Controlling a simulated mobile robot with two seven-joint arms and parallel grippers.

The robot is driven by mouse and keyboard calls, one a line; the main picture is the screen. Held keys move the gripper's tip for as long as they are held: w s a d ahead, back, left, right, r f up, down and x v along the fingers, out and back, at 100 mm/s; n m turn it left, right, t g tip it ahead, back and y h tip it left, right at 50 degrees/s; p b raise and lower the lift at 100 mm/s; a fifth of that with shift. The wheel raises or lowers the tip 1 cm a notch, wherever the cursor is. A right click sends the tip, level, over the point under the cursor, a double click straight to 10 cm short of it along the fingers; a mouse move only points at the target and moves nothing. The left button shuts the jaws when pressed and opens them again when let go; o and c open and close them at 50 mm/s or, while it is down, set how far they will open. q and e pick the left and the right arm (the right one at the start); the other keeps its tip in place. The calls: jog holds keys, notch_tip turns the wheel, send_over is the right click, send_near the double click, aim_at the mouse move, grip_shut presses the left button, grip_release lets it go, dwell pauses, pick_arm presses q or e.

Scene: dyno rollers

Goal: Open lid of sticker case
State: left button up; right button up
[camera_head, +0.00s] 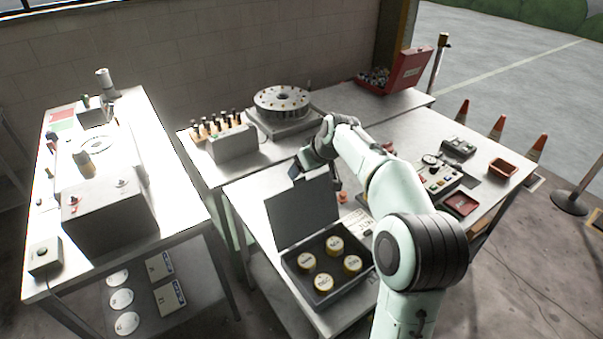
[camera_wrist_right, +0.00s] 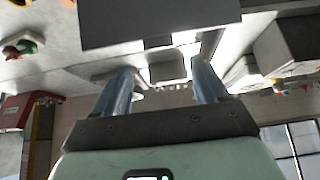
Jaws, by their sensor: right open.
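The sticker case (camera_head: 328,298) is a dark box at the front of the middle table. Its grey lid (camera_head: 300,213) stands raised at the back left edge, so the case is open. Several round yellow-rimmed rolls with white tops (camera_head: 335,245) sit inside it. My right gripper (camera_head: 315,176) is at the lid's upper edge, with its fingers apart. In the right wrist view, the open fingers (camera_wrist_right: 163,78) point toward a dark flat panel (camera_wrist_right: 165,22), which looks like the lid. I cannot tell whether they touch it. My left gripper is not in view.
A rack of dark-topped bottles (camera_head: 232,141) and a round slotted disc on a stand (camera_head: 282,101) are behind the lid. A red open box (camera_head: 405,72) is at the back. Red trays (camera_head: 461,204) and a button panel (camera_head: 437,172) are to the right of my arm.

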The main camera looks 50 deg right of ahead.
jog(key=v, duration=0.8)
jog(key=shift+a, duration=0.1)
dwell(0.3)
